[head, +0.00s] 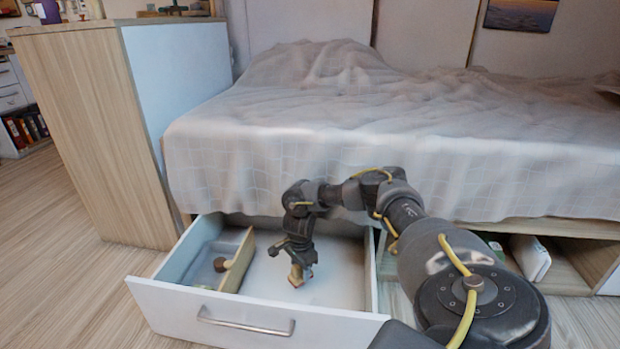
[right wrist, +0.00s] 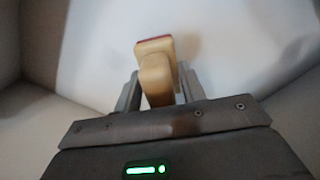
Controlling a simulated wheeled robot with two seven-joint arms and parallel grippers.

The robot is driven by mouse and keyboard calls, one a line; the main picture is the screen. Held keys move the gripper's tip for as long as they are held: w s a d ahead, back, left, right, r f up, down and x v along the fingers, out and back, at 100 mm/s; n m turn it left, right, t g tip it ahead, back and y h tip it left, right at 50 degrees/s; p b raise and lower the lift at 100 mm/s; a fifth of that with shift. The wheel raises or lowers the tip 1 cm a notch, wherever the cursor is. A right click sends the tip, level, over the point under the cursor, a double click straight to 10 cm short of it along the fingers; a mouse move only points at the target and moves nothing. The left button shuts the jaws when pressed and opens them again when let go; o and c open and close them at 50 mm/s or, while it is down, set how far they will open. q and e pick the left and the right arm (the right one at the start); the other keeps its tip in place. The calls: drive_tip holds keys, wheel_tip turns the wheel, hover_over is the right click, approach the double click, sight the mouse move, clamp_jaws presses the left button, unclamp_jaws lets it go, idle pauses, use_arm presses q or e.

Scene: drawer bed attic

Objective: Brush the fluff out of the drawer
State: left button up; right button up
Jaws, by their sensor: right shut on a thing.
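The white drawer (head: 258,318) stands pulled out under the bed, with a metal handle on its front. My right gripper (head: 298,268) reaches down into its larger right-hand part. It is shut on a small pale wooden brush (head: 296,276) with a reddish edge low down. In the right wrist view the brush (right wrist: 155,72) stands between the two fingers of the gripper (right wrist: 158,92), its red edge at the far end. I cannot tell whether the brush touches the drawer floor (head: 335,275). I cannot make out any fluff; the gripper and brush hide part of the floor. My left gripper is out of view.
A wooden divider (head: 238,262) splits off a left compartment, with a brown round piece (head: 222,265) beside it. The bed's blanket (head: 400,150) hangs above the drawer's back. A wooden cabinet (head: 95,130) stands at left. An open shelf (head: 560,275) lies at right.

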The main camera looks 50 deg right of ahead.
wheel_tip(320, 180, up, 4)
drive_tip(key=p, duration=0.2)
drive_tip(key=shift+f+p, duration=0.2)
drive_tip(key=shift+p, duration=0.15)
drive_tip(key=shift+r+p, duration=0.35)
